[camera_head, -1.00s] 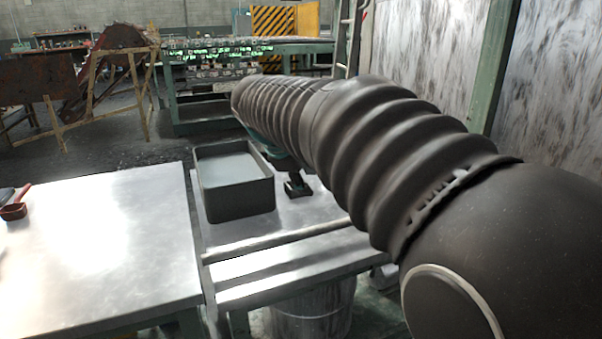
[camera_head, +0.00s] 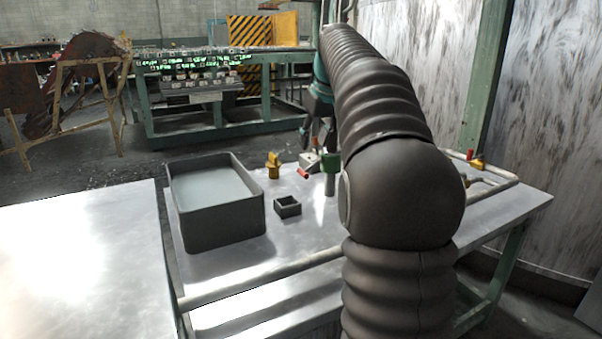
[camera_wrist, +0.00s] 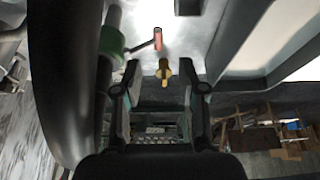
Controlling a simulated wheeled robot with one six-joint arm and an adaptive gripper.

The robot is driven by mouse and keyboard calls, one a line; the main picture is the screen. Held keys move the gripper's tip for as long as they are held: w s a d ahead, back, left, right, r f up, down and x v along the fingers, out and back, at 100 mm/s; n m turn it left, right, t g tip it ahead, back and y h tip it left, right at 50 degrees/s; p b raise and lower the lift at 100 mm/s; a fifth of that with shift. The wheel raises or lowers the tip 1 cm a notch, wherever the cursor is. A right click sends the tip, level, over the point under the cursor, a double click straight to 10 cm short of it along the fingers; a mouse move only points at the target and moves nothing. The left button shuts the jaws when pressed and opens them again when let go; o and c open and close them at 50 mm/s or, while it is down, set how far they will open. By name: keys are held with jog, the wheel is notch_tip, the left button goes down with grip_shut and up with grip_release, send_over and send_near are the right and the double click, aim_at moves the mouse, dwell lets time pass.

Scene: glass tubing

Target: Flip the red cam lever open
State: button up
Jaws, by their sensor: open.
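A small red handle (camera_head: 303,173) shows beside a green fitting (camera_head: 331,163) on the metal bench. In the wrist view the red handle (camera_wrist: 158,39) sits at the end of a thin dark rod reaching from the green fitting (camera_wrist: 111,41). My gripper (camera_head: 316,132) hangs above and behind the handle in the head view, partly covered by my arm. In the wrist view my gripper (camera_wrist: 160,90) is open and empty, its fingers apart, with the red handle beyond the tips and not touched.
A yellow fitting (camera_head: 273,165) stands left of the handle and also shows in the wrist view (camera_wrist: 165,71). A large grey tub (camera_head: 217,228) and a small dark box (camera_head: 287,207) are on the bench. A pale pipe (camera_head: 262,278) runs along the front.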

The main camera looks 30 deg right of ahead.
aim_at(308, 175)
jog(key=b+x, duration=0.1)
jog(key=x, duration=0.4)
jog(key=b+x, duration=0.1)
jog(key=x, duration=0.4)
jog(key=shift+d+f, duration=0.25)
jog(key=shift+f, duration=0.1)
